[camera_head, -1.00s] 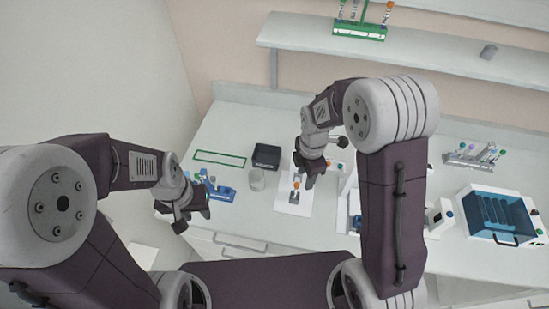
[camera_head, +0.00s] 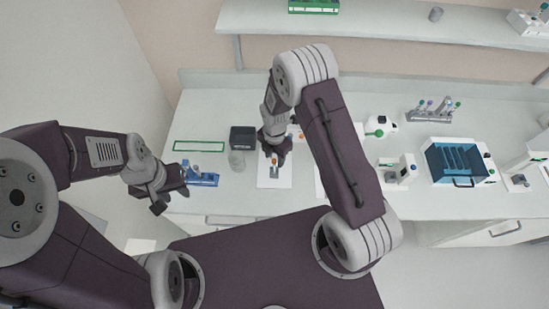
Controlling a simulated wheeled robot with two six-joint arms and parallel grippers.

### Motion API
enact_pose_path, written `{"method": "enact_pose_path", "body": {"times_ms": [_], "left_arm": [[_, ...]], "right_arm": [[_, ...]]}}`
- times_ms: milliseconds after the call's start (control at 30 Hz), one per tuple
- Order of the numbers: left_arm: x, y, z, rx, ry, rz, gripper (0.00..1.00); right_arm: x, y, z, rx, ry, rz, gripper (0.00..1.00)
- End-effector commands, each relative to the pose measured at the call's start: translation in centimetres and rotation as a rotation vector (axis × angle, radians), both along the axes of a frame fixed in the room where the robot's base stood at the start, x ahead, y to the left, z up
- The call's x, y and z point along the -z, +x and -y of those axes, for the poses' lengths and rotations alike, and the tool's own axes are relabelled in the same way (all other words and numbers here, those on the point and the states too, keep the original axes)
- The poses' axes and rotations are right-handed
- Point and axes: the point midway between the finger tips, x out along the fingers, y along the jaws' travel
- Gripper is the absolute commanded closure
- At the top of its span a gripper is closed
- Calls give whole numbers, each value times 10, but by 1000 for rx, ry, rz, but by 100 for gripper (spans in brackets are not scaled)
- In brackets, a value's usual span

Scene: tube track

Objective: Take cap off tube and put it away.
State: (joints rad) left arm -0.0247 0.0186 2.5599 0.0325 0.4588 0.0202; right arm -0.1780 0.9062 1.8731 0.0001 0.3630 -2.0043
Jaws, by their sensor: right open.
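A small tube with an orange cap (camera_head: 274,161) is at the white mat (camera_head: 265,182), in a small grey holder (camera_head: 274,172). My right gripper (camera_head: 274,157) is over the mat, open, with its fingers close to the orange cap. Whether they touch the cap cannot be told, since the hand hides part of it. My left gripper (camera_head: 172,195) hangs at the table's left front, beside a blue rack (camera_head: 203,180). Its fingers are dark and small, and their opening is unclear.
A black box (camera_head: 242,137) and a clear beaker (camera_head: 237,160) stand left of the mat. A green-outlined area (camera_head: 198,146) lies behind the blue rack. To the right are a tube rack (camera_head: 430,115) and a blue-lidded machine (camera_head: 457,162). A shelf (camera_head: 390,30) runs above.

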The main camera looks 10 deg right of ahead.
Motion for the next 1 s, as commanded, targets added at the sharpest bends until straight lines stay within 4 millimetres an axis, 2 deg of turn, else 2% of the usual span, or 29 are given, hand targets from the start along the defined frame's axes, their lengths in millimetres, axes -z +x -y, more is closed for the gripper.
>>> {"method": "enact_pose_path", "body": {"times_ms": [100, 300, 333, 467, 867, 1000], "left_arm": [[-4, 0, 0, 0, 0, 0, 64], [-3, 0, 0, 0, 0, -1, 64], [-3, 0, 0, 0, 0, -1, 64], [-3, 0, 0, 0, 0, -1, 64], [-2, 0, 0, 0, 0, -1, 64], [5, 0, 0, 0, 0, 0, 64]], "right_arm": [[9, 0, 0, 0, 0, 0, 56], [11, 0, 0, 0, 1, 1, 56], [11, 0, 0, 0, 1, 1, 62], [11, 0, 0, 0, 1, 1, 98], [10, 0, 0, 0, 0, 1, 99], [1, 1, 0, 0, 1, 3, 99]]}}
